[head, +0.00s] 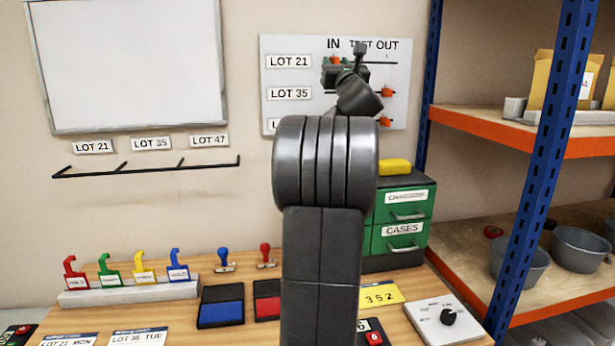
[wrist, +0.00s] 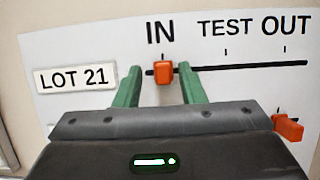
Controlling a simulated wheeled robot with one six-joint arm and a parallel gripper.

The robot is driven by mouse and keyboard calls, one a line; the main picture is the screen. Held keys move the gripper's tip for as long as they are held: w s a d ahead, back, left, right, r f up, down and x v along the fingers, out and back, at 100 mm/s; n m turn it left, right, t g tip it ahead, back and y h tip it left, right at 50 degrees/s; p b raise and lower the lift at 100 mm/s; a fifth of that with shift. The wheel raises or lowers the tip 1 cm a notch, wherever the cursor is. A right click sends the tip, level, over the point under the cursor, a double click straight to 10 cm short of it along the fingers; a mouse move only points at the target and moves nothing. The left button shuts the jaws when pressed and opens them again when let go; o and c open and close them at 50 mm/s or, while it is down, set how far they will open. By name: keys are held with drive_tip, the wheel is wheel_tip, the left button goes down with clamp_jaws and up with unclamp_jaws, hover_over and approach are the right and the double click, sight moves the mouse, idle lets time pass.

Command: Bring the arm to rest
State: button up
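My arm rises through the middle of the head view, and my gripper (head: 337,62) is up at the wall board (head: 280,112). In the wrist view my gripper (wrist: 160,76) has its two green fingers apart, one on each side of an orange slider (wrist: 164,72). The slider sits at the IN end of the LOT 21 track (wrist: 240,67). A gap shows between each finger and the slider. A second orange slider (wrist: 288,127) lies lower right, partly hidden by the gripper body. In the head view my arm hides part of the board and its lower rows.
Below is a wooden desk (head: 130,318) with a rack (head: 130,291) of coloured tags, two stamps, ink pads and a dial box (head: 445,322). Green drawers (head: 405,215) stand right of my arm. A blue and orange shelf (head: 480,122) is at the right. A whiteboard (head: 125,65) hangs left.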

drive_tip(key=b+v, duration=0.6)
drive_tip(key=v, duration=0.8)
drive_tip(key=p+x, duration=0.6)
drive_tip(key=x, duration=0.8)
drive_tip(key=shift+w+a+r, duration=0.1)
drive_tip(key=shift+w+r, duration=0.05)
drive_tip(key=shift+r, duration=0.05)
drive_tip(key=shift+d+f+p, duration=0.1)
drive_tip(key=shift+d+p, duration=0.85)
drive_tip(key=shift+w+f, duration=0.1)
drive_tip(key=shift+a, duration=0.15)
